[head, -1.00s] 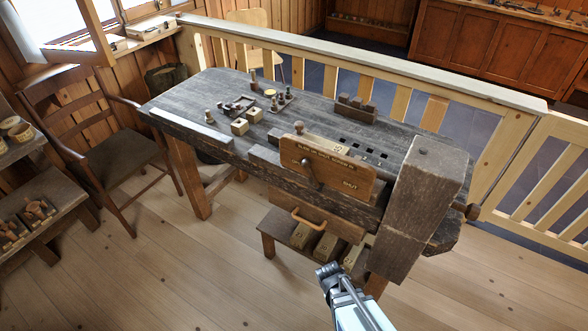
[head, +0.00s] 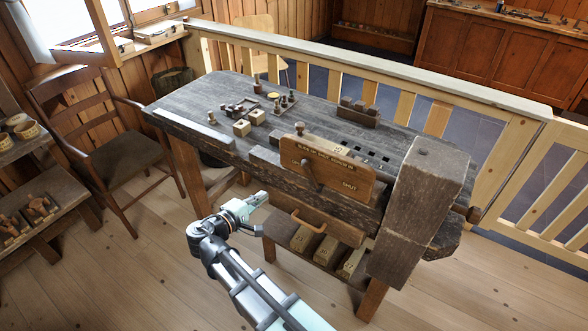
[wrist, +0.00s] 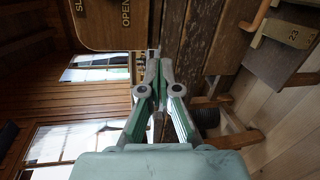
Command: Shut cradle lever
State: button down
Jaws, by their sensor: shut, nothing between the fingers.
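The cradle lever (head: 312,178) is a dark handle on the front of a wooden lettered board (head: 345,178) fixed to the bench's front. It hangs down from its pivot, leaning slightly right. "SHUT" is lettered at the board's lower right. My gripper (head: 262,196) is left of and below the board, apart from the lever in the head view. In the wrist view, my gripper (wrist: 154,56) has its fingers together and empty, tips beside the board's edge (wrist: 108,25), where "OPEN" is readable. I cannot make out the lever in that view.
A wooden drawer handle (head: 308,222) and several numbered blocks (head: 327,248) are below the board. A thick post (head: 420,210) stands at the bench's right end. Small turned pieces and blocks (head: 242,127) stand on the bench top (head: 200,98). The floor in front is open.

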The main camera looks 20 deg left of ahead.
aim_at(312, 176)
jog(key=r+t, duration=0.1)
jog(key=r, duration=0.2)
jog(key=w+r+t, duration=0.1)
jog(key=shift+a+r+t+h, duration=0.1)
jog(key=shift+r+t+h, duration=0.2)
jog(key=shift+r+h, duration=0.1)
jog(key=p+x, duration=0.4)
jog(key=x, duration=0.6)
jog(key=shift+w, duration=0.15)
jog(key=d, duration=0.1)
jog(key=d+p, duration=0.1)
jog(key=shift+s+d+r, duration=0.35)
jog(key=shift+d+p, duration=0.35)
jog(key=shift+d, duration=0.3)
jog(key=shift+s+b, duration=0.1)
jog(key=shift+b, duration=0.5)
